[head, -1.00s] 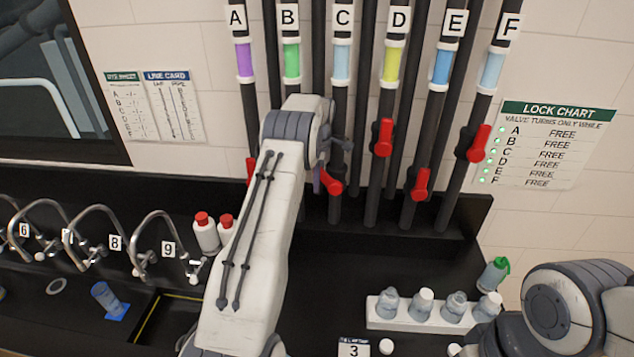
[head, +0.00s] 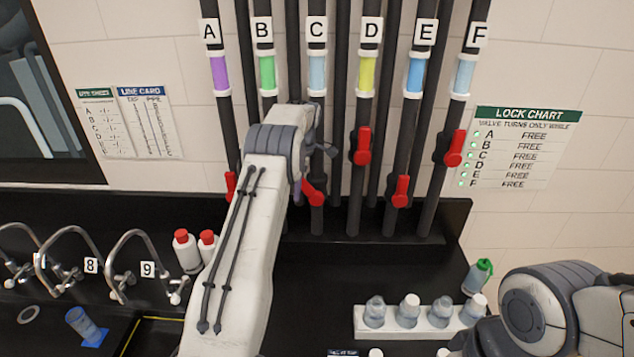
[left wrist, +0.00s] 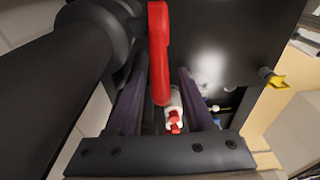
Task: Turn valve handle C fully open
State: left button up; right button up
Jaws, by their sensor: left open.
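Valve handle C (head: 314,194) is a red lever low on the black pipe under label C (head: 317,30). It slants up to the left from the pipe, its upper end partly hidden by my left arm. My left gripper (head: 299,184) is at this lever, mostly hidden behind its own wrist. In the left wrist view, the red handle (left wrist: 159,55) lies between the two dark, spread fingers of the gripper (left wrist: 162,85). A gap shows on its right; contact on the left side cannot be told. My right gripper is out of view; only its arm shows at lower right.
Red handles D (head: 361,147), E (head: 401,191) and F (head: 455,148) are to the right, handle A (head: 231,186) to the left. The lock chart (head: 516,148) reads FREE on every line. A white bottle rack (head: 424,331) stands on the black counter.

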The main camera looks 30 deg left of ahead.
pick_arm(q)
jog(key=r+b, duration=0.2)
jog(key=shift+w+d+r, duration=0.1)
jog(key=shift+d+r, duration=0.25)
jog(key=shift+d, duration=0.05)
jog(key=s+d+r+b, duration=0.1)
jog(key=d+r+b, duration=0.3)
jog(key=d+r, duration=0.3)
jog(key=shift+d, duration=2)
